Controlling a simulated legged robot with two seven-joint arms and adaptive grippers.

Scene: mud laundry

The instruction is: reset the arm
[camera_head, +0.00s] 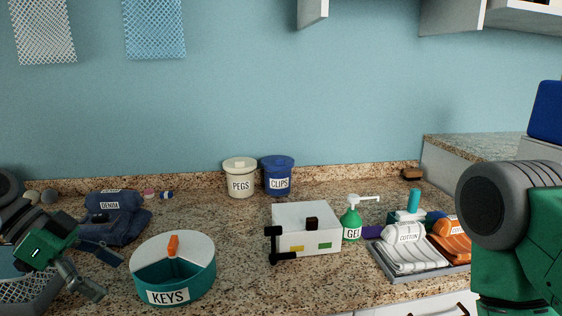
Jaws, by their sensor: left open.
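My left gripper (98,270) comes in at the lower left, with its fingers apart and nothing between them. It is above the counter, between the grey basket and the round teal KEYS container (168,296). My right arm (510,230) fills the right side of the view as a green link with a large grey joint. Its gripper is not visible.
The speckled counter (235,270) holds blue DENIM cloth (118,216), PEGS (240,177) and CLIPS (278,178) tubs, a white box (307,230), a green GEL bottle (351,222) and a tray (415,276) with folded cloths. A basket (35,292) stands lower left.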

